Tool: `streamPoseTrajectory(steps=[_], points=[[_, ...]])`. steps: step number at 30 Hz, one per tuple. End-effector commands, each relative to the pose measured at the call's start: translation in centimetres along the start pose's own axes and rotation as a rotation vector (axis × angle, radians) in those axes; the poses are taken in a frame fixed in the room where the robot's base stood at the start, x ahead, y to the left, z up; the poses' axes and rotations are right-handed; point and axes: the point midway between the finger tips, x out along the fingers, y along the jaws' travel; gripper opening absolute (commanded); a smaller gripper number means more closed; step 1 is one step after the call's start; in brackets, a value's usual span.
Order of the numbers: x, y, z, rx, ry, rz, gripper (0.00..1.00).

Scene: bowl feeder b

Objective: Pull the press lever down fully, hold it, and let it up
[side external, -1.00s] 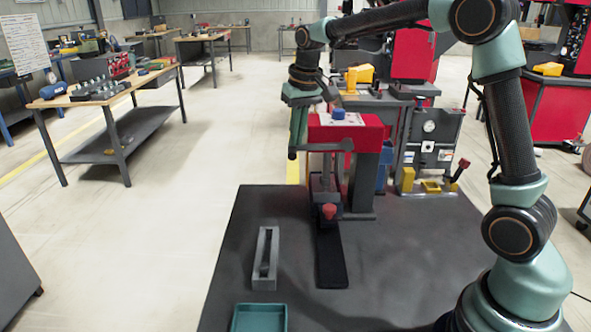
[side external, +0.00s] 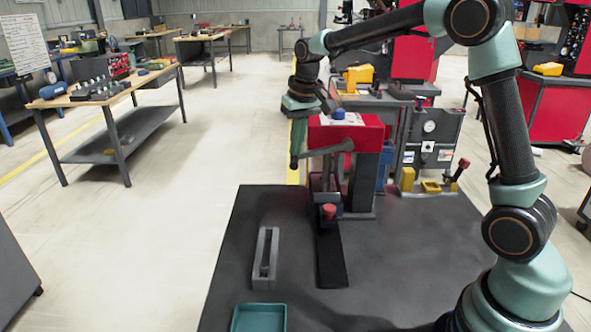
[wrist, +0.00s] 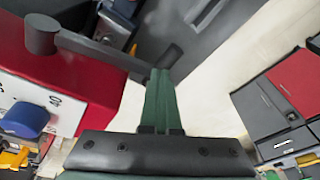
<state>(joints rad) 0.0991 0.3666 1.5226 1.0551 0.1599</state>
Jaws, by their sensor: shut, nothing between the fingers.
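The press (side external: 378,137) has a red head with a blue knob on top and stands on the dark table. Its dark grey lever (side external: 328,150) runs left from a pivot on the head and slopes slightly down. In the wrist view the lever (wrist: 95,53) reaches from its round hub to my fingertips. My gripper (side external: 294,163) points down at the lever's outer end, its green fingers shut and empty. In the wrist view my gripper (wrist: 160,76) overlaps the lever's end; contact looks likely but is not certain. A red-topped part (side external: 329,210) sits below the head.
A grey slotted block (side external: 275,260) and a teal tray (side external: 259,318) lie at the table's front left. A grey panel (side external: 447,130) with a gauge and a red-knobbed lever stands behind right. The table between block and press is mostly clear.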

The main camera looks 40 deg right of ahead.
Motion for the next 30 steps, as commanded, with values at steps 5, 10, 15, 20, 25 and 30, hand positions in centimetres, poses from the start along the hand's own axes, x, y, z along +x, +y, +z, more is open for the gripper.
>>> streamPoseTrajectory(steps=[5,10,15,20,25,30], points=[[-0.9,0.0,-0.2,0.000,0.002,0.000,0.00],[-2.1,0.0,-0.4,0.000,0.000,0.000,0.00],[-3.4,0.1,-0.6,0.000,0.000,0.001,0.00],[-4.5,0.1,-0.8,0.000,0.000,0.001,0.00],[-5.8,0.1,-1.0,0.000,0.001,0.001,0.00],[-7.0,0.1,-1.2,-0.001,0.001,0.001,0.00]])
